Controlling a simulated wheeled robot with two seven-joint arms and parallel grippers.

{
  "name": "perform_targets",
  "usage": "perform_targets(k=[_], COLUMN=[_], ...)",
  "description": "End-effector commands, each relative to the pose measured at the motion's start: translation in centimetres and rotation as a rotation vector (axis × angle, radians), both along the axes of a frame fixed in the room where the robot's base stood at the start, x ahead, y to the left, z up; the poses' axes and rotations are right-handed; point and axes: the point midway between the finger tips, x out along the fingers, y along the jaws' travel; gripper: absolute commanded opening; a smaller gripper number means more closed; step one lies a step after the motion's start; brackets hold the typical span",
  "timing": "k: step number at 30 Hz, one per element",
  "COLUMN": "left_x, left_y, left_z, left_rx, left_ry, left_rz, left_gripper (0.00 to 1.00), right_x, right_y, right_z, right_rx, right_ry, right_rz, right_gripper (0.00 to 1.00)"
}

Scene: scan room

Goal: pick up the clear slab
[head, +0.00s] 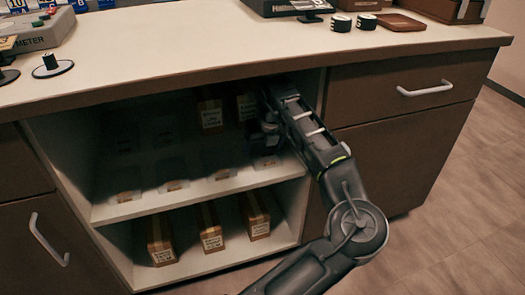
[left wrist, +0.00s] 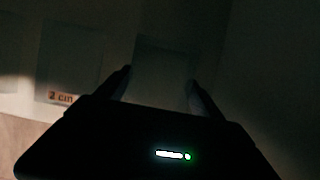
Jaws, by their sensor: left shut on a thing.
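Several clear slabs with small orange labels stand on the upper shelf (head: 200,193) of the open cabinet. They are faint in the shade. My left gripper (head: 264,138) reaches into the right end of this shelf, and its fingertips are hard to make out in the head view. In the dark left wrist view, the gripper (left wrist: 162,82) is shut on a clear slab (left wrist: 165,62), with one finger at each side. A neighbouring slab (left wrist: 70,70) labelled "2 cm" stands to the left, apart from the fingers. My right gripper is not in view.
Labelled brown boxes (head: 209,226) stand on the lower shelf, and more boxes (head: 210,113) at the upper back. The cabinet's right side wall and the countertop edge (head: 200,75) are close to my left arm. Drawers with white handles (head: 424,89) flank the opening.

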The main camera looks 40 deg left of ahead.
Motion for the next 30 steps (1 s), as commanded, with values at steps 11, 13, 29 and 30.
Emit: perform_targets(k=[11,13,29,30], left_x=[0.0,0.0,0.03,0.02], left_y=[0.0,0.0,0.02,0.03], left_z=[0.0,0.0,0.11,0.12], left_rx=[0.0,0.0,0.001,0.001], left_ry=[0.0,0.0,-0.002,-0.002], left_rz=[0.0,0.0,0.0,0.0], left_gripper=[0.4,0.35,0.08,0.08], right_x=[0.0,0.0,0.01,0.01], right_y=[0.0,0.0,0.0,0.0], right_z=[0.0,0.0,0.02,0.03], right_rx=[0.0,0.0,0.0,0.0], right_ry=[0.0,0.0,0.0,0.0], right_rz=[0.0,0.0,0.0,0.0], right_gripper=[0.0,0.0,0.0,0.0])
